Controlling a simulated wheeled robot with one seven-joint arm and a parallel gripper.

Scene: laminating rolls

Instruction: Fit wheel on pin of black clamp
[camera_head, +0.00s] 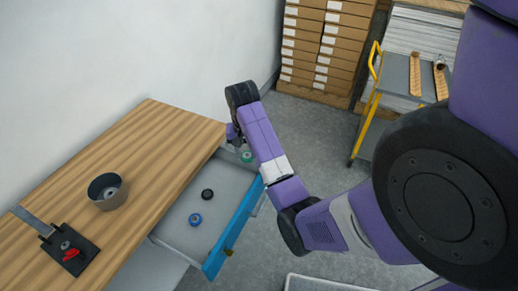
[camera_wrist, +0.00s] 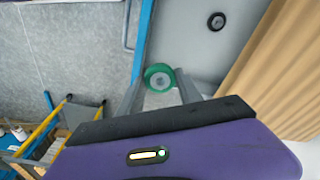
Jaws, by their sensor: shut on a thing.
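My gripper (camera_head: 241,150) is over the far end of the open drawer, shut on a green wheel (camera_head: 247,157). In the wrist view, the green wheel (camera_wrist: 152,72) with its pale hub sits between the two grey fingers of my gripper (camera_wrist: 160,83). The black clamp (camera_head: 83,257) lies on the wooden table at the lower left, with a red part and a metal strip. Its pin is too small to make out clearly. A black wheel (camera_head: 207,195) and a blue wheel (camera_head: 195,219) lie in the drawer; the black wheel also shows in the wrist view (camera_wrist: 216,21).
The grey drawer (camera_head: 175,227) with a blue front (camera_head: 233,232) stands open from the wooden table (camera_head: 150,135). A dark round bowl (camera_head: 107,191) stands on the table near the clamp. A yellow-handled cart (camera_head: 399,75) and stacked boxes (camera_head: 325,45) are at the back.

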